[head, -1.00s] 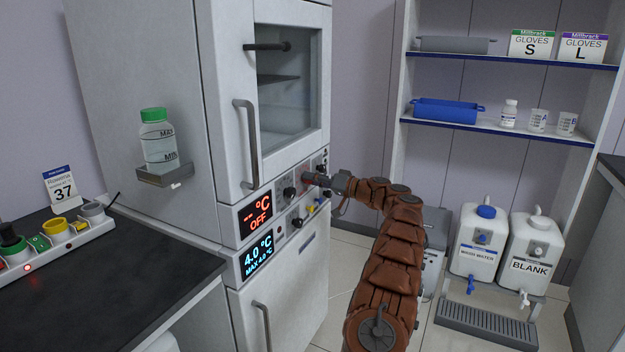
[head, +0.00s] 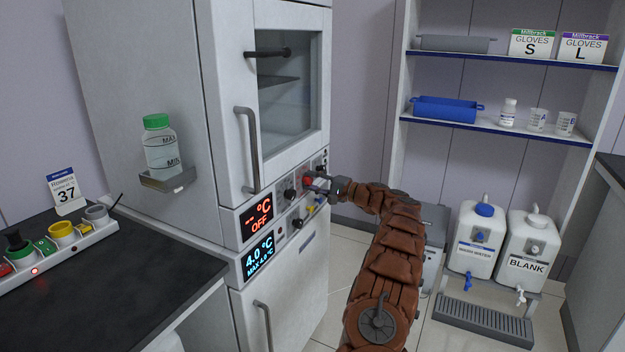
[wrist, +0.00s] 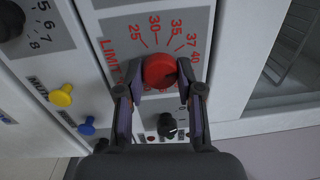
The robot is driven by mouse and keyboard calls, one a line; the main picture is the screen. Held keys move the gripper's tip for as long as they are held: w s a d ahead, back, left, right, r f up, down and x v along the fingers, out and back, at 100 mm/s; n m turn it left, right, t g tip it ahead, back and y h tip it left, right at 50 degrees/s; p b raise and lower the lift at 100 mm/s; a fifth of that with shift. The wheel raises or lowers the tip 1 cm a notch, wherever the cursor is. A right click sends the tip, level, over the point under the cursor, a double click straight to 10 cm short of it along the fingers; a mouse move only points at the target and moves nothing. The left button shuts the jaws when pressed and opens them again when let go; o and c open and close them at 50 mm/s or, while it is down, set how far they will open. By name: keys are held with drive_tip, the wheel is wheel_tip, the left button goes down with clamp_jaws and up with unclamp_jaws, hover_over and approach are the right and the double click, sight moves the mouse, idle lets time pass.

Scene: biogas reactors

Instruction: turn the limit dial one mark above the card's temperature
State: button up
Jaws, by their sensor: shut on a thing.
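The red limit dial (wrist: 160,70) sits on the cabinet's control panel, with marks 25, 30, 35, 37 and 40 around it in the wrist view. It also shows small in the head view (head: 307,182). My gripper (wrist: 160,84) has one finger on each side of the dial and is shut on it; in the head view it is at the panel (head: 322,185). The dial's pointer cannot be made out. The card (head: 65,192) stands on the dark bench at left and reads 37.
A black knob (wrist: 167,127) is close below the dial in the wrist view; yellow (wrist: 62,96) and blue (wrist: 87,129) knobs are at left. A door handle (head: 248,150) stands out above the panel.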

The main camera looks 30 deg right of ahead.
drive_tip(key=shift+f+m, duration=0.1)
drive_tip(key=shift+m, duration=0.5)
drive_tip(key=o, duration=1.2)
drive_tip(key=shift+c, duration=0.2)
drive_tip(key=v, duration=1.2)
